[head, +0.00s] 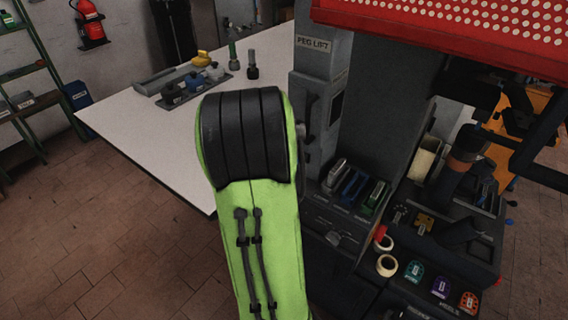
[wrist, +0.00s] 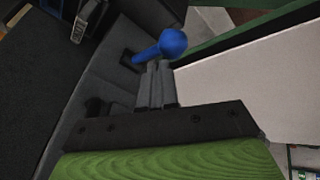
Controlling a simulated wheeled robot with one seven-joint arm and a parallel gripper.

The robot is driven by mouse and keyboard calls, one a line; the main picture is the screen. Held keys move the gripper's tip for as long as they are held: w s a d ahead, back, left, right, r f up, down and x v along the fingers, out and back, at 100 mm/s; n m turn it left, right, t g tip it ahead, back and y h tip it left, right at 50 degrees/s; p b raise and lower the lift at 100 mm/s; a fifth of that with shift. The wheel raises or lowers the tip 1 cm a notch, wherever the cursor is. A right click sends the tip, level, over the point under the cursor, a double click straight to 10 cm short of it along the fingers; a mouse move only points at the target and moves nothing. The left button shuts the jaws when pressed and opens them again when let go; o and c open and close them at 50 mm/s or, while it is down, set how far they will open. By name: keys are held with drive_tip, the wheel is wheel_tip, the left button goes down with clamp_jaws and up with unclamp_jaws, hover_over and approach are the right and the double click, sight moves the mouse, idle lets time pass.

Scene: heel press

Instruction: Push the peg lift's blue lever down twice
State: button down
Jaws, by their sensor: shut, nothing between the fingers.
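The peg lift (head: 313,43) is a grey column with a "PEG LIFT" label, in the middle of the head view behind my green arm. Its blue lever (wrist: 172,43), a short rod with a round ball end, shows at the top middle of the wrist view. My gripper (wrist: 157,68) is shut and empty, its grey fingertips right at the lever's rod just beside the ball. I cannot tell whether they touch it. In the head view my arm hides the lever and my gripper.
A white table (head: 130,120) with a rack of tools (head: 190,82) stands to the left. A red perforated panel (head: 450,22) hangs at the upper right. Tape rolls (head: 387,265) and coloured badges (head: 440,287) lie on the dark bench at the lower right. The brick floor (head: 80,230) is clear at left.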

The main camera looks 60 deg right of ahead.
drive_tip(key=shift+w+a+f+b, duration=0.1)
drive_tip(key=shift+a+f+b, duration=0.15)
drive_tip(key=shift+f+b, duration=0.55)
drive_tip(key=shift+s+a+f+b, duration=0.1)
drive_tip(key=shift+a+f+b, duration=0.15)
drive_tip(key=shift+f+b, duration=0.55)
drive_tip(key=shift+w+a+f+b, duration=0.1)
drive_tip(key=shift+a+f+b, duration=0.15)
drive_tip(key=shift+f+b, duration=0.55)
idle(1.8)
idle(0.5)
drive_tip(key=shift+d+r+p, duration=0.4)
drive_tip(key=shift+r+p, duration=0.7)
drive_tip(key=shift+r, duration=0.1)
drive_tip(key=shift+d+r+p, duration=0.35)
drive_tip(key=shift+r+p, duration=0.7)
drive_tip(key=shift+r, duration=0.15)
drive_tip(key=shift+d+r+p, duration=0.4)
drive_tip(key=shift+r+p, duration=0.7)
drive_tip(key=shift+r, duration=0.1)
drive_tip(key=r+p, duration=0.1)
drive_tip(key=d+r+p, duration=0.1)
drive_tip(key=r, duration=0.1)
drive_tip(key=r+p, duration=0.1)
drive_tip(key=p, duration=0.1)
drive_tip(key=shift+s+d+r, duration=0.2)
drive_tip(key=shift+s+r, duration=0.05)
drive_tip(key=shift+r, duration=0.15)
